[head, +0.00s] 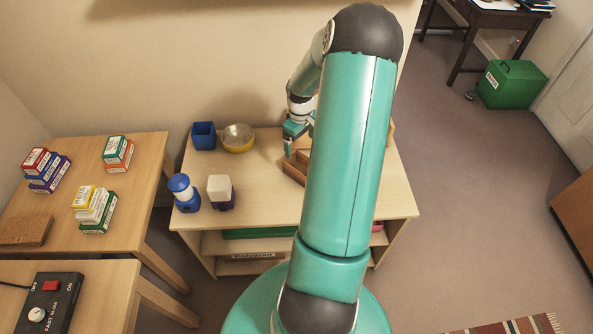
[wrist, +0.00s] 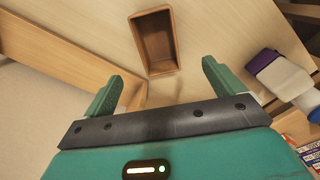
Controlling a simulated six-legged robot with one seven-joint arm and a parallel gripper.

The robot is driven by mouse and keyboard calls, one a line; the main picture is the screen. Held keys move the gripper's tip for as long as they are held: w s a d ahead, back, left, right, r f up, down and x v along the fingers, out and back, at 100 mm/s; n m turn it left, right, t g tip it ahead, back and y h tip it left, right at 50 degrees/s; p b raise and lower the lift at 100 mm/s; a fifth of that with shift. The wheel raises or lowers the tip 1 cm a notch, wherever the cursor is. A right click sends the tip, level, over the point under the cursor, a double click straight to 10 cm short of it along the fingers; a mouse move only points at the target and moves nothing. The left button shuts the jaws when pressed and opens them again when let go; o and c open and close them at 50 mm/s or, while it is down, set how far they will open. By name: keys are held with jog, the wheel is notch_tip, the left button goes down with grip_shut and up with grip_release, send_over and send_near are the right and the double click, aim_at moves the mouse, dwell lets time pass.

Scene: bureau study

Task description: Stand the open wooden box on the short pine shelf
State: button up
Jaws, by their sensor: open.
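The open wooden box (wrist: 167,67) lies on the pale wooden top in the wrist view, its open side facing me. In the head view the brown box (head: 293,170) shows beside my arm, which hides part of it. My gripper (wrist: 162,71) is open and empty, with its fingers spread in front of the box's near end. In the head view my gripper (head: 291,142) is over the back of the top, near the box. A raised pine board (wrist: 55,48) stands left of the box; I cannot tell whether it is the short pine shelf.
A table (head: 140,190) with several small cartons stands to the left. Floor (head: 460,220) at right is clear.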

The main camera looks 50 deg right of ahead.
send_near(301, 166)
jog(key=s+a, duration=0.2)
jog(key=shift+s+a, duration=0.1)
jog(key=shift+a, duration=0.3)
notch_tip(301, 166, down, 6)
jog(key=shift+r, duration=0.1)
jog(key=shift+c, duration=0.2)
jog(key=c, duration=1.2)
jog(key=shift+o, duration=0.2)
jog(key=shift+r, duration=0.15)
